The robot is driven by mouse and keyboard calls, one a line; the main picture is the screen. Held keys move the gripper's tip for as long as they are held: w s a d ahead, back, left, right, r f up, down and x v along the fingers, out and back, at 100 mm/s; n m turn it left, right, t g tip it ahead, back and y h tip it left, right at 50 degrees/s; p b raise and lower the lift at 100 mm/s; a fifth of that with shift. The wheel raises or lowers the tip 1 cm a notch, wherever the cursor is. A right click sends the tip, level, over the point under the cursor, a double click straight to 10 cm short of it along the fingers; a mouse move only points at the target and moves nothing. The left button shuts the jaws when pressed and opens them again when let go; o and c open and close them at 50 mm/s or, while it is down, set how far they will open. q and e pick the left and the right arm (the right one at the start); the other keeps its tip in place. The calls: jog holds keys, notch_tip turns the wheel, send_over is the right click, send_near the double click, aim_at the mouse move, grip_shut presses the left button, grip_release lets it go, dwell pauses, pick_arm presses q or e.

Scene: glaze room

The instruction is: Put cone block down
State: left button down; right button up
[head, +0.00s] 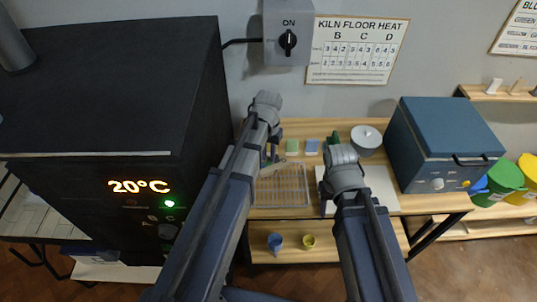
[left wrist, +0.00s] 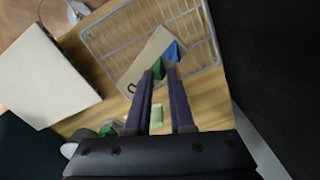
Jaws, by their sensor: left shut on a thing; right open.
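My left gripper (head: 270,158) is shut on the cone block (left wrist: 150,52), a pale tan bar with a green cone and a blue cone near the fingertips. In the left wrist view, the left gripper (left wrist: 164,72) holds it over the wire rack (left wrist: 97,46). In the head view the block (head: 273,168) shows at the rack's (head: 290,190) far left part, partly hidden by my arm. I cannot tell whether it touches the wires. My right gripper (head: 328,185) is open beside the rack's right side, partly hidden by its own wrist.
A white slab (head: 383,187) lies right of the rack. A round pot (head: 366,137) and a blue kiln (head: 446,140) stand to the right. The black kiln (head: 110,120) stands close on the left.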

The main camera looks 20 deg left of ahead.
aim_at(269, 163)
pick_arm(q)
jog(key=shift+r, duration=0.5)
notch_tip(269, 163, down, 6)
jog(key=b, duration=0.5)
jog(key=shift+f+b, duration=0.1)
jog(key=shift+b, duration=0.3)
jog(key=shift+r, duration=0.2)
